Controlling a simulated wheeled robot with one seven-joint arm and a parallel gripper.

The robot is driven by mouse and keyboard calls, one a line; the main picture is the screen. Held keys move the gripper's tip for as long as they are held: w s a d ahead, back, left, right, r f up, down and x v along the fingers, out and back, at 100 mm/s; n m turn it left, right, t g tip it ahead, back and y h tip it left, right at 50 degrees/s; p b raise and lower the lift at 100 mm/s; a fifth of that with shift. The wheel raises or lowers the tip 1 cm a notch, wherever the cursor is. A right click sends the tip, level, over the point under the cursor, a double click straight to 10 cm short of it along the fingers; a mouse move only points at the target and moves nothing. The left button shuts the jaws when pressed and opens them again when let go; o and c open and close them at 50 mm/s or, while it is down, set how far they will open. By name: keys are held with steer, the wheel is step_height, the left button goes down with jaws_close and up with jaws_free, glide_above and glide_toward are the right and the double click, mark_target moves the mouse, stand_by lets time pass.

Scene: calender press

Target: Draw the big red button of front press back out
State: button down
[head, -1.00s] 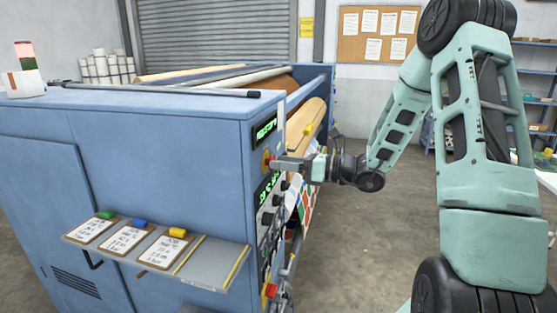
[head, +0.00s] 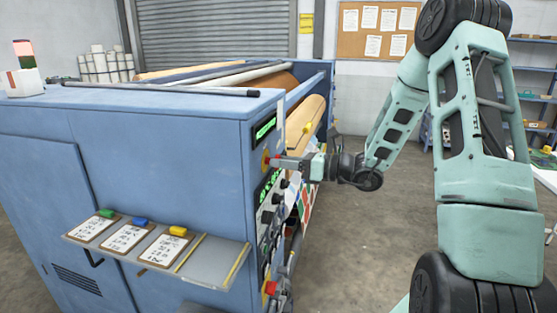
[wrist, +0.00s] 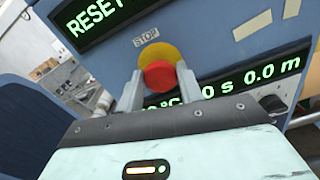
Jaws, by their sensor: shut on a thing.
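The big red button (wrist: 158,75) sits on a round yellow backing (wrist: 160,56) under a small STOP label, on the blue control face of the front press (head: 190,110). In the wrist view my gripper (wrist: 160,82) has one finger on each side of the red button, shut on it. The view of the panel is tilted. In the head view my gripper (head: 275,162) reaches the panel from the right, and its fingers largely cover the button.
Green displays (wrist: 110,15) lie above and below the button. Black knobs (head: 267,216) and another red part (head: 270,288) are lower on the panel. A shelf (head: 215,265) with clipboards juts out at the left. The floor at right is open.

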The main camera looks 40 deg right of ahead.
steer(key=c, duration=0.9)
jaws_free()
steer(key=shift+s+d, duration=0.1)
steer(key=b+v, duration=0.2)
steer(key=v, duration=1.5)
steer(key=shift+b, duration=0.4)
steer(key=shift+s+d+f, duration=0.1)
steer(key=shift+s, duration=0.05)
